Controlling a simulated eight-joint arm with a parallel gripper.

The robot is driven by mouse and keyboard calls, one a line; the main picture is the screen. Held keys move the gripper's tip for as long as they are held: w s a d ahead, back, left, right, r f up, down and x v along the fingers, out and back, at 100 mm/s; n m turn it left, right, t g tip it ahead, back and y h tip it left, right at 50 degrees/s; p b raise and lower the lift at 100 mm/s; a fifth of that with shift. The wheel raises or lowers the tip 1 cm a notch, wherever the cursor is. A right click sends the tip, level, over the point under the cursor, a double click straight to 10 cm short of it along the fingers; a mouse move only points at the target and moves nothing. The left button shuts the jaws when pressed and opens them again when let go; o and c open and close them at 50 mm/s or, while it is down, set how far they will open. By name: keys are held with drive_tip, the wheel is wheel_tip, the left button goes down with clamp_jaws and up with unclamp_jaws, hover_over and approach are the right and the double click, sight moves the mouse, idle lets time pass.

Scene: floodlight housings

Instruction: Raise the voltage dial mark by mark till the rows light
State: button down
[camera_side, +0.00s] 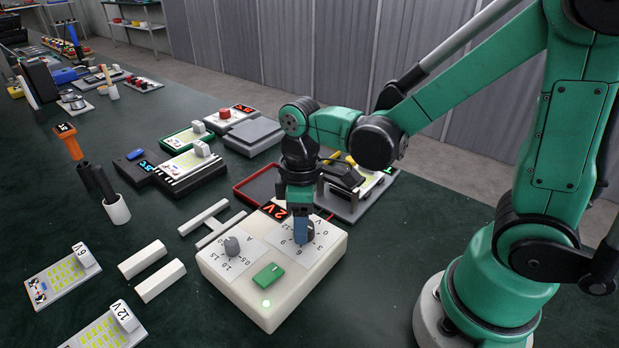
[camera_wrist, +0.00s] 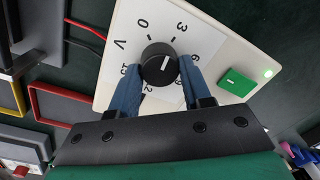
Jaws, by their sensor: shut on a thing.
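A cream power supply box (camera_side: 225,285) stands on the dark bench, its red display (camera_side: 273,211) reading 2 V, perhaps partly hidden by my gripper. My gripper (camera_side: 302,238) points down at the box. In the wrist view its blue fingers (camera_wrist: 158,78) are closed on both sides of the black voltage dial (camera_wrist: 156,58). The dial's white mark points up and slightly right, toward the 0-to-3 side of the scale. Small boards with pale yellow-green rows (camera_side: 62,277) lie at the left; I cannot tell whether any row is lit.
The box also has a grey current dial (camera_side: 232,246), a green switch (camera_side: 268,275) and a glowing green lamp (camera_side: 266,303). White bars (camera_side: 160,281) and a white cup (camera_side: 117,211) stand left.

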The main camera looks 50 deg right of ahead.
drive_tip(key=shift+m, duration=1.1)
drive_tip(key=shift+c, duration=1.9)
unclamp_jaws()
drive_tip(key=shift+d+r, duration=0.2)
drive_tip(key=shift+r, duration=2.6)
